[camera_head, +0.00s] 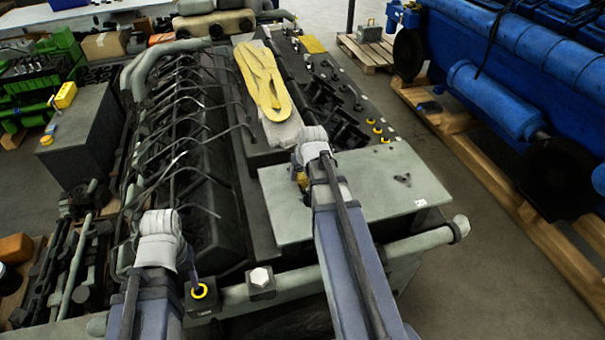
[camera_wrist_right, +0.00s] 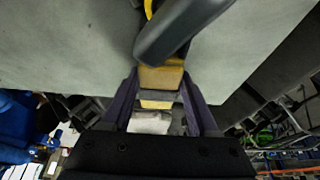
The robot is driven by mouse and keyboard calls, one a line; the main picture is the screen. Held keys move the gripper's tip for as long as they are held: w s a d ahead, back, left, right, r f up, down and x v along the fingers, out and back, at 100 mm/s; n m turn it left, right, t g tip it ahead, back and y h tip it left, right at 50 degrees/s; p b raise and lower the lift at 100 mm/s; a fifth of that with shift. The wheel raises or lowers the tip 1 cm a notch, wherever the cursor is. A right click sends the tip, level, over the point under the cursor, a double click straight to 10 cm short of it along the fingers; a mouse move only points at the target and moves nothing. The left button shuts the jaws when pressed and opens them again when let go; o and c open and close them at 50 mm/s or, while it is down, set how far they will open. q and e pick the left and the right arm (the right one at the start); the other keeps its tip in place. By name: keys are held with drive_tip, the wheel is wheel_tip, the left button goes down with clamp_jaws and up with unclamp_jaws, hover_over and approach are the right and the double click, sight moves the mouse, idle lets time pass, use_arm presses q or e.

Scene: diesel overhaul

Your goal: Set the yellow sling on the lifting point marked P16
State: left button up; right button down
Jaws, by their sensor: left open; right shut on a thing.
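A yellow sling (camera_head: 262,80) lies folded in long loops on a pale cloth on top of the grey engine. My right gripper (camera_wrist_right: 163,98) is shut on a yellow block-like piece (camera_wrist_right: 160,77); a dark rounded part crosses in front of it. In the head view this gripper (camera_head: 301,172) is by the left edge of the flat grey-green plate, nearer than the sling. I cannot tell whether the held piece belongs to the sling. My left gripper (camera_head: 186,262) is open at the engine's near left, its fingers mostly hidden. A yellow-ringed lifting point (camera_head: 200,291) is just below it; its label is unreadable.
More yellow-ringed points (camera_head: 377,130) sit along the engine's right side, labels too small to read. The grey-green plate (camera_head: 365,190) is mostly bare. Bent pipes (camera_head: 185,130) crowd the left side. A blue engine (camera_head: 510,75) on timber stands at right, past open floor.

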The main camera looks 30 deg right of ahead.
drive_tip(key=shift+c, duration=0.4)
unclamp_jaws()
drive_tip(key=shift+r, duration=0.1)
drive_tip(key=p+v, duration=0.7)
drive_tip(key=shift+s+r, duration=0.25)
drive_tip(key=shift+r, duration=0.05)
